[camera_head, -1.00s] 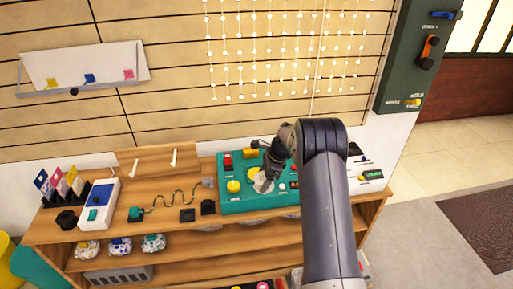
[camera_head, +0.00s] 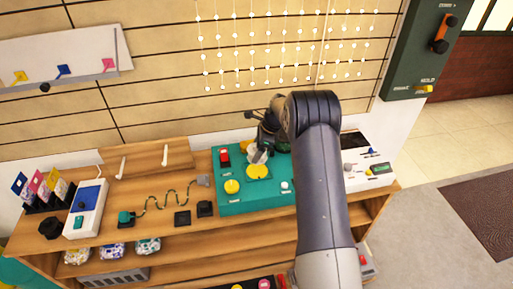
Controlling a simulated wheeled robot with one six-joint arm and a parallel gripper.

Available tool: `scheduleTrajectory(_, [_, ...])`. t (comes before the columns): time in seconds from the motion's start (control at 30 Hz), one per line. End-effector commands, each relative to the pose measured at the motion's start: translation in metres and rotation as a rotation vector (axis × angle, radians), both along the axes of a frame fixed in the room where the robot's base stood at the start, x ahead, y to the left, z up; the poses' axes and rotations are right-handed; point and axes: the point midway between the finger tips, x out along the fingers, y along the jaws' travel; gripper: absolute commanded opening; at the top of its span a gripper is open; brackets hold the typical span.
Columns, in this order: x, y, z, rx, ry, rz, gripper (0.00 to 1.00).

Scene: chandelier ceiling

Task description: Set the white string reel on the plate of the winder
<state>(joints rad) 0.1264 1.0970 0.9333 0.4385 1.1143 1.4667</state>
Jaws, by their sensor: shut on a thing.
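The winder is a teal box (camera_head: 222,207) on the wooden bench, with a red switch and yellow round parts on top. A flat yellow disc (camera_head: 258,172), which looks like its plate, lies near the middle of its top. A yellow knob (camera_head: 232,187) sits to its left. My gripper (camera_head: 259,149) is over the back part of the winder, just behind the disc in the picture. It is shut on a small whitish piece (camera_head: 256,155), which appears to be the white string reel. My arm hides part of the winder's right side. I cannot tell the reel's height above the disc.
A white device (camera_head: 368,178) stands close right of the winder. Two small black blocks (camera_head: 182,218) and a wavy green cord (camera_head: 165,205) lie to the left. A blue-and-white box (camera_head: 87,209) stands further left. A panel with strings of white beads (camera_head: 290,50) hangs behind.

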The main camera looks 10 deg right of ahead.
Motion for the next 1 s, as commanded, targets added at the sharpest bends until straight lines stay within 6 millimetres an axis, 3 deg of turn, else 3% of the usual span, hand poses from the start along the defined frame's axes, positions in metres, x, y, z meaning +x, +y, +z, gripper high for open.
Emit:
scheduleTrajectory(0.5, [0.0, 0.0, -0.053, 0.0, 0.0, -0.001, 0.44])
scheduleTrajectory(1.0, [0.0, 0.0, -0.061, 0.0, 0.0, 0.0, 0.44])
